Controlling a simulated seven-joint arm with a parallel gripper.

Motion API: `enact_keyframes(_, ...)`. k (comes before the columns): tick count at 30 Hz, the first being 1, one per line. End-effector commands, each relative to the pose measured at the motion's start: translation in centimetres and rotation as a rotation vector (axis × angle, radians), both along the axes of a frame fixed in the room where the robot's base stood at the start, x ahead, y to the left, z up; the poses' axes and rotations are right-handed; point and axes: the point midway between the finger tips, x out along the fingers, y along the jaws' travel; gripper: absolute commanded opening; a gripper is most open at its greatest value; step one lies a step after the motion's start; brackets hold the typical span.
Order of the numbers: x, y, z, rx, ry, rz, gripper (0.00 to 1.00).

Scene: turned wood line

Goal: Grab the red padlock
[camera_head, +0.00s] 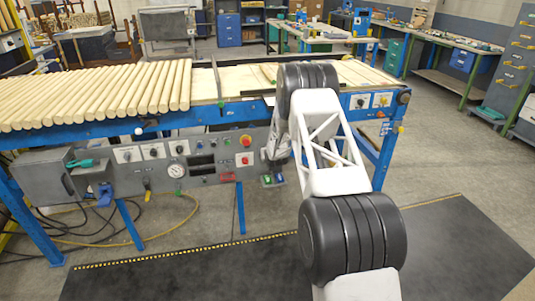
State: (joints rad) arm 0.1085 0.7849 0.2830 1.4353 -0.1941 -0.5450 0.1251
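A small red object (228,177) sits at the lower edge of the grey control panel, right of the pressure gauge. It may be the red padlock, but it is too small to make out a shackle. My arm reaches up from the bottom right and bends down in front of the panel's right end. My gripper (273,179) appears small at the end of the arm, to the right of the red object and apart from it. Its fingers are partly hidden and too small to read.
The control panel (205,150) carries a gauge (176,170), knobs and a red button (246,141). Wooden rods (100,92) lie on the blue-framed bench above. A grey box (47,176) juts out at left. A dark mat (190,275) covers the clear floor in front.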

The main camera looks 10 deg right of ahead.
Motion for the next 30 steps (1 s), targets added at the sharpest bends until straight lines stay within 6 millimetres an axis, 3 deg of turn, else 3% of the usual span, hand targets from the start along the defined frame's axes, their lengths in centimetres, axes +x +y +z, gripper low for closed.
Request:
enact_keyframes(19,0.24,0.01,0.00,0.000,-0.001,0.000,0.74)
enact_keyframes(30,0.23,0.01,0.00,0.000,-0.001,0.000,0.19)
